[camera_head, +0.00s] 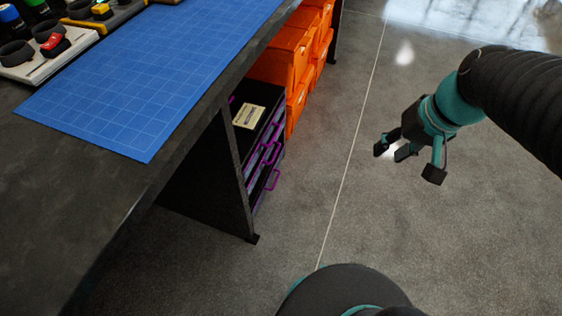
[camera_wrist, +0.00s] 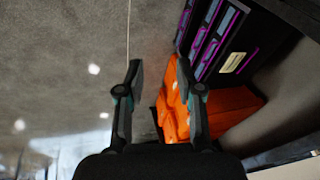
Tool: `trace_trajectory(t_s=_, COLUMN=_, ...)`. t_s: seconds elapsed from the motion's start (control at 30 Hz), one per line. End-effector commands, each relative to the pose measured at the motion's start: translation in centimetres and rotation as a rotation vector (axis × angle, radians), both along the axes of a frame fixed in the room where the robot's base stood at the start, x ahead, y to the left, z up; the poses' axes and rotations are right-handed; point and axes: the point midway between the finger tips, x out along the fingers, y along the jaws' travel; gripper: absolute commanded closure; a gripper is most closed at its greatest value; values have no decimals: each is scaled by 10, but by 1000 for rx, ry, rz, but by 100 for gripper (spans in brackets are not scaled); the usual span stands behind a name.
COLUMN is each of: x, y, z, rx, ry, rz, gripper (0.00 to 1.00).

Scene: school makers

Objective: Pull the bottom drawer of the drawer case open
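The drawer case (camera_head: 238,104) is dark, with purple handles and a pale label on top. It stands under the table, partly hidden by the table's leg panel. The bottom drawer's purple handle (camera_head: 273,180) shows low on its front, and the drawers look shut. In the wrist view the drawer case (camera_wrist: 250,43) lies at upper right, turned sideways, with the bottom drawer (camera_wrist: 186,19) leftmost. My gripper (camera_head: 407,161) is open and empty, over the floor to the right of the case and apart from it. Its spread fingers also show in the wrist view (camera_wrist: 160,76).
Orange bins (camera_head: 287,54) are stacked behind the drawer case. The table (camera_head: 105,190) bears a blue mat (camera_head: 150,75) and trays of small parts. Its dark leg panel (camera_head: 209,180) stands beside the case. The floor (camera_head: 350,130) between my gripper and the case is clear.

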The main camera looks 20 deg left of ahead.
Motion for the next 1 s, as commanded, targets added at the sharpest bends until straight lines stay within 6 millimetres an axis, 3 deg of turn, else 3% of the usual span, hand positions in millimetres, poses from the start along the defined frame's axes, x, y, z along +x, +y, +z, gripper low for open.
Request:
trace_trajectory(t_s=0.37, x=79, y=59, z=-76, rx=259, ry=202, rz=124, gripper=64)
trace_trajectory(t_s=0.57, x=117, y=88, z=-126, rx=409, ry=272, rz=161, gripper=64)
trace_trajectory(t_s=0.87, x=168, y=125, z=-220, rx=636, ry=328, rz=171, gripper=64)
trace_trajectory(t_s=1.0, x=186, y=140, z=-271, rx=737, ry=334, rz=156, gripper=64)
